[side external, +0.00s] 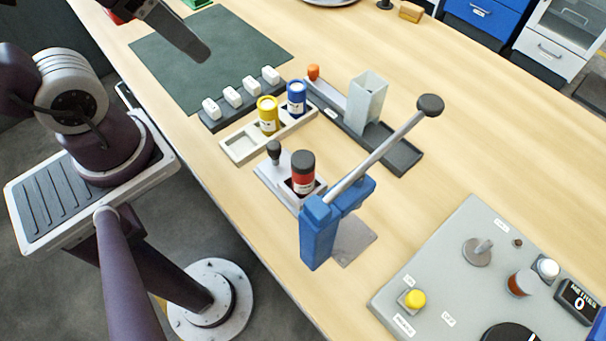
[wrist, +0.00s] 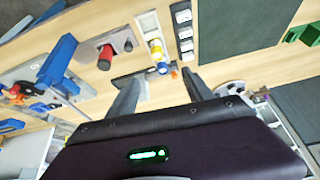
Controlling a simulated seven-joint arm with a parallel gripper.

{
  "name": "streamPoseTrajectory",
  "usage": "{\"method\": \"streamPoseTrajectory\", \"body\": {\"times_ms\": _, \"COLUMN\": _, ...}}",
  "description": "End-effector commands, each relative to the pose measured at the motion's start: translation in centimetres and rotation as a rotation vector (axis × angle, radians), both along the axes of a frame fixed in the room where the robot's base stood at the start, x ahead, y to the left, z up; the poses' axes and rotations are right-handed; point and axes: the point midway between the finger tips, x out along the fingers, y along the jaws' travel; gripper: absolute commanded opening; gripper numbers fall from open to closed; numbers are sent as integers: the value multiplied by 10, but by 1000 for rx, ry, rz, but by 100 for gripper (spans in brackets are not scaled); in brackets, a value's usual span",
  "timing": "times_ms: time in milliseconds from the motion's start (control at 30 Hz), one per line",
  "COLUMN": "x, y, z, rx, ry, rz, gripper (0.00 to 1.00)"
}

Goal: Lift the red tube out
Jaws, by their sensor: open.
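The red tube (side external: 303,177) has a dark cap and a pale label. It stands upright in a light grey holder (side external: 270,176) with a black knob, right behind the blue lever press (side external: 319,235). In the wrist view the red tube (wrist: 105,56) lies left of my fingers, well apart from them. My gripper (wrist: 163,77) is open, with its two grey fingers spread and nothing visible between them that they touch. In the side view only a dark grey part, likely a finger, shows at the top left, far from the tube.
A beige tray (side external: 240,149) holds a yellow tube (side external: 268,115) and a blue tube (side external: 296,97), with one empty slot. The press's long lever (side external: 380,150) leans up over the right side. A grey control panel (side external: 450,285) stands at right. The green mat (side external: 215,60) is mostly clear.

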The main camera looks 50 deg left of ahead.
Motion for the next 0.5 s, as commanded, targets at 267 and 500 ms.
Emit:
{"method": "streamPoseTrajectory", "body": {"times_ms": 267, "x": 60, "y": -90, "z": -49, "rx": 344, "ry": 249, "rz": -1107, "gripper": 60}}
{"method": "streamPoseTrajectory", "body": {"times_ms": 500, "x": 61, "y": -160, "z": -110, "rx": 448, "ry": 318, "rz": -1803, "gripper": 60}}
